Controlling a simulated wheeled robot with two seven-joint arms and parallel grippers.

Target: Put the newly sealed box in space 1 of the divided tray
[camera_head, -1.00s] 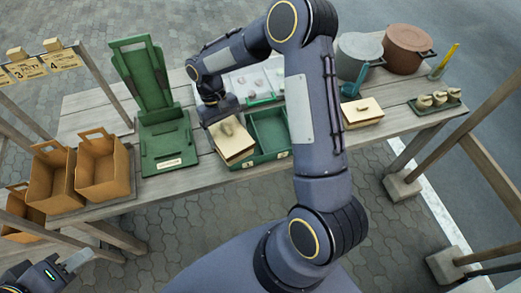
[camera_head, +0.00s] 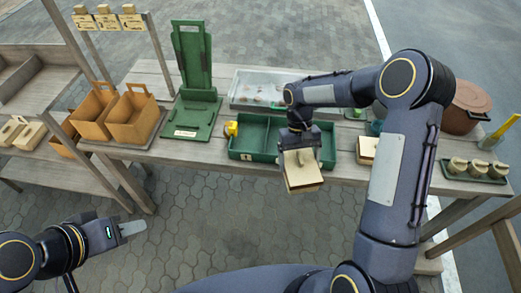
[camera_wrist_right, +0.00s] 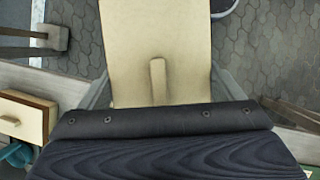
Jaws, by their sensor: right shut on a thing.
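My right gripper (camera_head: 297,152) is shut on a pale cream box (camera_head: 304,179), also filling the top middle of the right wrist view (camera_wrist_right: 155,45) with its raised handle. In the head view the box overlaps the front of the right compartment of the green divided tray (camera_head: 244,158) and hangs past the table's front edge, with paving below it. The tray's left compartment looks empty; a small pale label with an unclear mark is on its front. The right compartment is partly hidden by my gripper. My left gripper (camera_head: 128,229) is low at left, away from the table; its jaw gap is unclear.
A yellow item (camera_head: 231,129) sits at the tray's left end. A green stand (camera_head: 192,115) and brown open boxes (camera_head: 132,120) are further left. Another cream box (camera_head: 367,149) lies right of the tray. A brown pot (camera_head: 466,106) and a small tray of lidded pieces (camera_head: 476,171) are far right.

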